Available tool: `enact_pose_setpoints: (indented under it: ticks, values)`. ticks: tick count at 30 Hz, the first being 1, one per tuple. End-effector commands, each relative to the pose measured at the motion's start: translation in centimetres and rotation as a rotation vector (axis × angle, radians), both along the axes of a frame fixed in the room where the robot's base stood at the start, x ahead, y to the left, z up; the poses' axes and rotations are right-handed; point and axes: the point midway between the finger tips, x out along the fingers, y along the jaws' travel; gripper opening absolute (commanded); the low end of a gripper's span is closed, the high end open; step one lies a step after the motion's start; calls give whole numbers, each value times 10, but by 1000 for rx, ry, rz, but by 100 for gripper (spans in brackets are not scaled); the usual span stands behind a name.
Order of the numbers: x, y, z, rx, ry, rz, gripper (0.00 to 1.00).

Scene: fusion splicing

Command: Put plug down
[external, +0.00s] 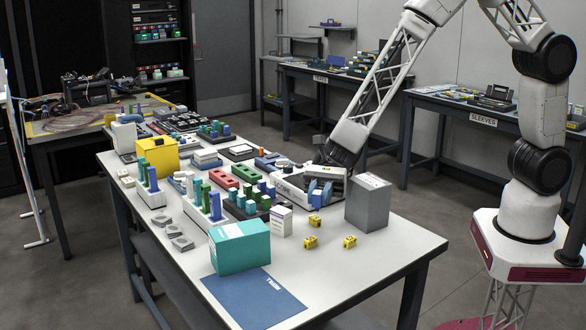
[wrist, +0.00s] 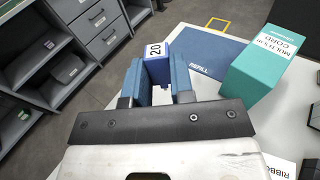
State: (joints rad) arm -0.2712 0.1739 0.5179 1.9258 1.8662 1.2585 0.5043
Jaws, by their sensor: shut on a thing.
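The plug (wrist: 156,66) is a blue block with a white label reading "20". In the wrist view it sits between the two blue fingers of my gripper (wrist: 158,78), which is shut on it. In the external view my gripper (external: 321,193) is over the right part of the white table (external: 385,250), behind the yellow pieces and left of the grey box. I cannot make out the plug apart from the blue fingers there. The wrist view shows the blue REFILL mat (wrist: 205,52) beyond and right of the plug; it also lies at the table's front (external: 255,298).
A teal box (external: 240,246) stands by the mat and shows in the wrist view (wrist: 262,68). A grey box (external: 368,205), small white carton (external: 281,221) and yellow pieces (external: 310,242) stand nearby. Racks of blue and green plugs (external: 208,205) crowd the left; the front right is clear.

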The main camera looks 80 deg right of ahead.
Motion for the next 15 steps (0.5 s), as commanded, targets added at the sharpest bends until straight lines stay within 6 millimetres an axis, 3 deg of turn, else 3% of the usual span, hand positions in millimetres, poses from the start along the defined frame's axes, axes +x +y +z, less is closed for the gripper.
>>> enact_pose_setpoints:
  ticks: [9,15]
  values:
    - [21,-31,15,100,-24,-207,0]
    - [26,-39,18,121,-33,-253,0]
